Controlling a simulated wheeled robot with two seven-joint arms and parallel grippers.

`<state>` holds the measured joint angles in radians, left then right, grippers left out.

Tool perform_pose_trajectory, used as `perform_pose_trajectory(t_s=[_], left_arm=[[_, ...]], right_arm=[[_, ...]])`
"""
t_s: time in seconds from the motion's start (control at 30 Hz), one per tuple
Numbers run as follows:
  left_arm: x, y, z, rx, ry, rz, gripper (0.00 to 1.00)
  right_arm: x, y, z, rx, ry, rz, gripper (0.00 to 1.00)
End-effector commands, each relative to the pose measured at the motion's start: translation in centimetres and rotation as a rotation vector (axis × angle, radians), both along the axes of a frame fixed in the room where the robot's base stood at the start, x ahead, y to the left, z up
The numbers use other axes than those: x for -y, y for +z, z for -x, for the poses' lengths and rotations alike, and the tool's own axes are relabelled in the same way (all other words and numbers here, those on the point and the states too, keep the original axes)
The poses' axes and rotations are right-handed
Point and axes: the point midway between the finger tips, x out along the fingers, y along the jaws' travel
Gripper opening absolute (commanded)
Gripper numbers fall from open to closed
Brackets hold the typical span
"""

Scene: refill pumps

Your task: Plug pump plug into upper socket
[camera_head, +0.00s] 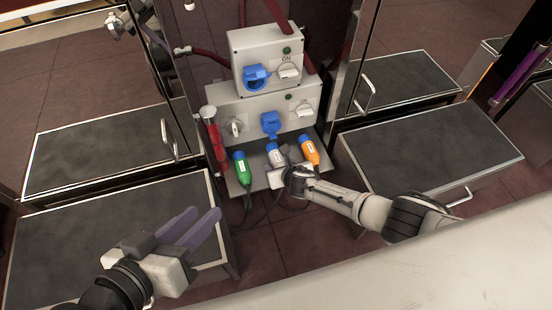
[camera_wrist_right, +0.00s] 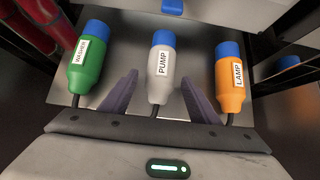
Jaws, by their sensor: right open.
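The pump plug (camera_head: 275,154) is grey-white with a blue end and lies on the shelf between two other plugs. In the right wrist view it (camera_wrist_right: 160,68) carries a PUMP label and points away from me. My right gripper (camera_wrist_right: 160,78) is open, with one finger on each side of the plug's lower body and visible gaps to both. In the head view my right gripper (camera_head: 281,170) is over the plug's near end and partly hides it. The upper socket (camera_head: 256,77) is blue, on the upper grey box. My left gripper (camera_head: 203,213) is open and empty at lower left.
A green WASHER plug (camera_head: 242,168) lies left of the pump plug and an orange LAMP plug (camera_head: 310,149) lies right. The lower box (camera_head: 222,107) has another blue socket (camera_head: 270,124). Dark-topped cabinets (camera_head: 430,146) flank the shelf.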

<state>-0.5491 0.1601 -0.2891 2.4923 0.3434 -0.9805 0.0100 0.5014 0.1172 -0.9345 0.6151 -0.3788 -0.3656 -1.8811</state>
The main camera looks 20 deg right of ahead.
Motion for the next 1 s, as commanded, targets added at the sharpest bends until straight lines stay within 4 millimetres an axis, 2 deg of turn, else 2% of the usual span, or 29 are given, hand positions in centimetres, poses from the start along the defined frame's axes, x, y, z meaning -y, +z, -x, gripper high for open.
perform_pose_trajectory(t_s=[0.23, 0.27, 0.57, 1.0], left_arm=[[0.0, 0.1, 0.0, 0.000, 0.000, 0.000, 0.31], [0.0, 0.1, 0.0, 0.000, 0.000, 0.000, 0.31], [0.0, 0.1, 0.0, 0.001, 0.000, 0.001, 0.31], [0.0, 1.0, 0.0, 0.002, 0.000, 0.001, 0.31]], right_arm=[[0.0, 0.0, 0.0, 0.000, 0.000, 0.000, 0.56], [0.0, 0.0, 0.0, 0.000, 0.000, 0.000, 0.52], [0.0, 0.0, 0.0, 0.000, 0.000, 0.000, 0.02], [0.1, 0.1, 1.3, -0.001, 0.001, 0.001, 0.00]])
